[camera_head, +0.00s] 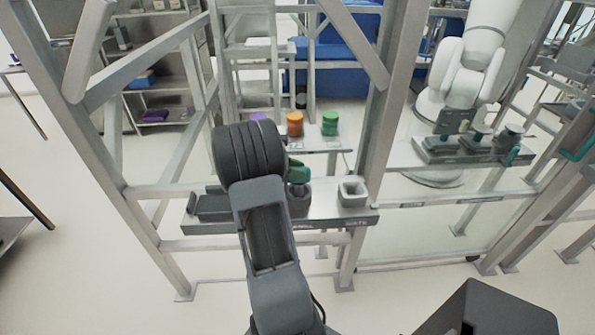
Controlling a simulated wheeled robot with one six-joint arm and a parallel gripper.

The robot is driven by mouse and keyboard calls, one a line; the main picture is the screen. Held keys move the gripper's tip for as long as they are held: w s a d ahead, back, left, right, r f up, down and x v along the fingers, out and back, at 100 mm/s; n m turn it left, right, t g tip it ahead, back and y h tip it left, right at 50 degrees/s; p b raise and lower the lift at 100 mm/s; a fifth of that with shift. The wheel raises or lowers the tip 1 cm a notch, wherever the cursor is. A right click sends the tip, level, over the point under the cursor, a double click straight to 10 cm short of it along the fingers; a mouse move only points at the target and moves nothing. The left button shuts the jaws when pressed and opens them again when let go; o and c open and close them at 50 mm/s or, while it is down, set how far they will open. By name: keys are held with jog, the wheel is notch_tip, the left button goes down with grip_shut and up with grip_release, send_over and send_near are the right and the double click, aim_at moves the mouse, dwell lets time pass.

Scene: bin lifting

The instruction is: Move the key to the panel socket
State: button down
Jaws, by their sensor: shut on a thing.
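My arm reaches up the middle of the picture to a panel shelf (358,216) in a grey metal frame. My gripper (291,164) is mostly hidden behind the thick black wrist; only a small dark part shows at its right side. It is shut on a green piece, which I take to be the key (299,174). The key is just above a dark round socket (299,203) on the shelf. Whether it touches the socket cannot be told. A pale square socket (352,193) stands to the right, its top open.
A dark tray (212,206) lies at the shelf's left end. Behind, orange (295,124) and green (330,123) cylinders stand on another shelf. Frame posts (378,130) rise close to the right. A white robot arm (468,70) stands beyond, over a similar panel (465,153).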

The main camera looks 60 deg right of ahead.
jog(key=shift+f+b, duration=0.65)
jog(key=shift+f, duration=0.65)
dwell(0.4)
jog(key=shift+c, duration=1)
grip_release()
jog(key=shift+w+r, duration=0.1)
notch_tip(320, 180, up, 9)
jog(key=p, duration=0.8)
dwell(0.8)
